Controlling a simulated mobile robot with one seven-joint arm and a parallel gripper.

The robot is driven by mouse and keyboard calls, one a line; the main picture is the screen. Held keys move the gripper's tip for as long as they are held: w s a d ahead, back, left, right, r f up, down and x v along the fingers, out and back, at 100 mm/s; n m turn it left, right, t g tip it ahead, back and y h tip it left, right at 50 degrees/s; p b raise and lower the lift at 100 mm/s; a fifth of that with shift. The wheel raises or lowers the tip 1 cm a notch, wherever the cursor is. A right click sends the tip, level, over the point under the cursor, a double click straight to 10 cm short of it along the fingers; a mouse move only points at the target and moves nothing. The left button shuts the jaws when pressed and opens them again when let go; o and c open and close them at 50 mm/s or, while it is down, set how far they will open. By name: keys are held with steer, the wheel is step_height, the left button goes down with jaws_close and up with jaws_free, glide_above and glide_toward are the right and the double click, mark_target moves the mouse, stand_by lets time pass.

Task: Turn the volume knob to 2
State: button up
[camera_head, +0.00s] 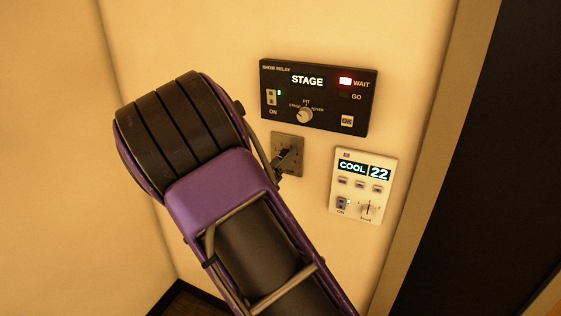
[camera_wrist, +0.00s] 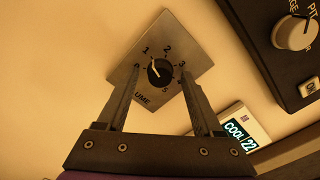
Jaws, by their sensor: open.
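The volume knob (camera_wrist: 160,72) is a small black dial on a square metal plate (camera_wrist: 178,40), with numbers around it and part of the word "VOLUME" showing. Its white pointer line leans up and left, close to the 1. The 2 is at the top of the dial. My gripper (camera_wrist: 161,76) is open, with one finger on each side of the knob and visible gaps between. In the head view the plate (camera_head: 299,141) is partly hidden behind my gripper (camera_head: 285,160), and the knob cannot be made out.
A black SHOW RELAY panel (camera_head: 330,115) with its own dial (camera_head: 305,115) and a lit red WAIT lamp is just above the plate. A white COOL 22 thermostat (camera_head: 350,206) is at lower right. A dark opening (camera_head: 480,150) with a frame lies farther right.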

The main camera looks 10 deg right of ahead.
jaws_close()
stand_by(0.5)
steer(key=m+b, duration=0.9)
steer(key=shift+m, duration=0.4)
stand_by(0.5)
jaws_free()
